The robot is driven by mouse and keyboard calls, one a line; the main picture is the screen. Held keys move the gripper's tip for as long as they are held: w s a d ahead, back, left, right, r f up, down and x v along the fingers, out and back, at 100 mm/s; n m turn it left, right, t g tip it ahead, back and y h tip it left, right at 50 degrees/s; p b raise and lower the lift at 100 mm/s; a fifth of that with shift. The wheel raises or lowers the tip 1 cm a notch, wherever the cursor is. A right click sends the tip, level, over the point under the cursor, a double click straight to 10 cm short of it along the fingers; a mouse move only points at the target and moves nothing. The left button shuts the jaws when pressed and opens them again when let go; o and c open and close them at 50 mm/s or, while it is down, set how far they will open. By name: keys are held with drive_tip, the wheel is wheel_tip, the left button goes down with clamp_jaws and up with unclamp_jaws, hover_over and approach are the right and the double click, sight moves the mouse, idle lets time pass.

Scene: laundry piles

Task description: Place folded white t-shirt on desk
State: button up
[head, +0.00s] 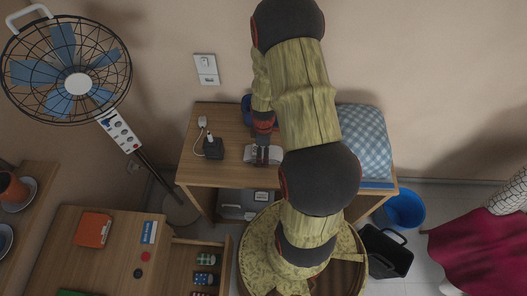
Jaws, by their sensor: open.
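The wooden desk (200,172) stands against the wall. My arm comes down across the middle of the view and hides part of it. My gripper (262,154) points down at the desk's top, left of the arm, and is open. A small pale grey-white patch shows around its fingertips; I cannot tell whether it is the folded white t-shirt or part of the gripper. No other folded white t-shirt is clearly seen on the desk.
A black box-like item (213,148) with a white plug beside it lies on the desk's left. A blue checkered cushion-like item (362,145) fills its right. A standing fan (78,84), a drawer unit (75,245), a blue bucket (405,208) and a black basket (388,251) stand around.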

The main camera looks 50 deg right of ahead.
drive_tip(key=shift+r, duration=0.1)
wheel_tip(320, 180, up, 12)
drive_tip(key=p, duration=0.2)
drive_tip(key=w+a+r+m+t, duration=0.1)
drive_tip(key=a+r+m, duration=0.1)
drive_tip(key=a+r, duration=0.5)
drive_tip(key=w+a+r+m+t, duration=0.1)
drive_tip(key=a+r, duration=0.2)
drive_tip(key=r, duration=0.8)
drive_tip(key=s+a+r+m+t, duration=0.3)
drive_tip(key=s+a+r+m, duration=0.2)
drive_tip(key=s+a+r, duration=0.4)
drive_tip(key=a+r, duration=0.3)
drive_tip(key=r, duration=0.1)
drive_tip(key=shift+s+a+r+t, duration=0.2)
drive_tip(key=shift+s+a+t, duration=0.1)
drive_tip(key=shift+a, duration=0.05)
drive_tip(key=shift+f, duration=0.1)
